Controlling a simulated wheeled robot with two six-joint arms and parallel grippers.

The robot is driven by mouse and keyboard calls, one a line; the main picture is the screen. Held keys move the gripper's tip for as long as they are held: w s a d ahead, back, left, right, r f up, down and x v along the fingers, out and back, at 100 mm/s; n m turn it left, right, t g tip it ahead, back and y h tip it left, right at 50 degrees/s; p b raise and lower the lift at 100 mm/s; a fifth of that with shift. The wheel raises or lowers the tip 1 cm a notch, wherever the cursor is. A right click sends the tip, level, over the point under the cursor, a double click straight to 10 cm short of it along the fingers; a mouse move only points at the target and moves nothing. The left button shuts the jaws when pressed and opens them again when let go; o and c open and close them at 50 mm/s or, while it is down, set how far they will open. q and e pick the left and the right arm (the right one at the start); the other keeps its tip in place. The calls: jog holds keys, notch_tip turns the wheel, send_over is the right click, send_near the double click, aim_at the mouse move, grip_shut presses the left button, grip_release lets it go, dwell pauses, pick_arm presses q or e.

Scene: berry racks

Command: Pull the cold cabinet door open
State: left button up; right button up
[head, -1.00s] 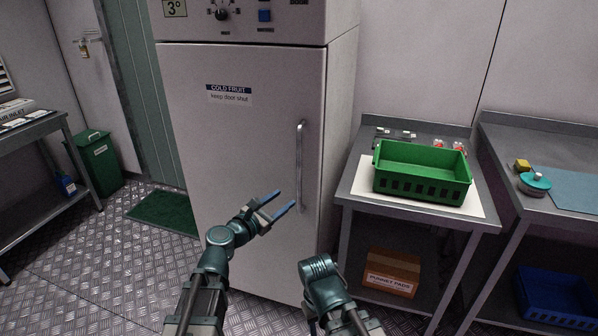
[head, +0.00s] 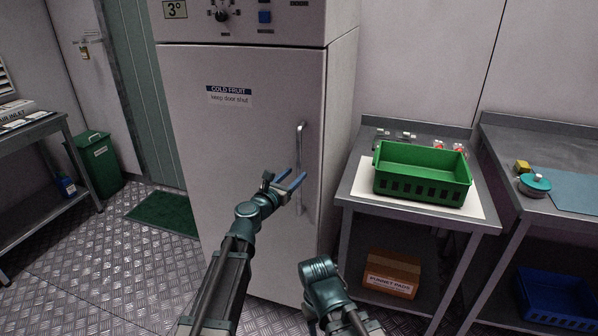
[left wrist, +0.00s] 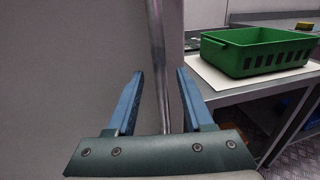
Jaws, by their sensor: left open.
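The cold cabinet door (head: 240,150) is grey-white, labelled "COLD FRUIT keep door shut", and stands closed. Its vertical metal bar handle (head: 300,150) runs along the right side of the door. My left gripper (head: 291,180) is open at the lower half of the handle.
A steel table to the right bears a green crate (head: 422,184) on a white sheet; it also shows in the left wrist view (left wrist: 255,55). A cardboard box (head: 392,273) sits on its lower shelf.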

aim_at(298, 172)
pick_arm(q)
jog(key=shift+x, duration=1.8)
grip_shut()
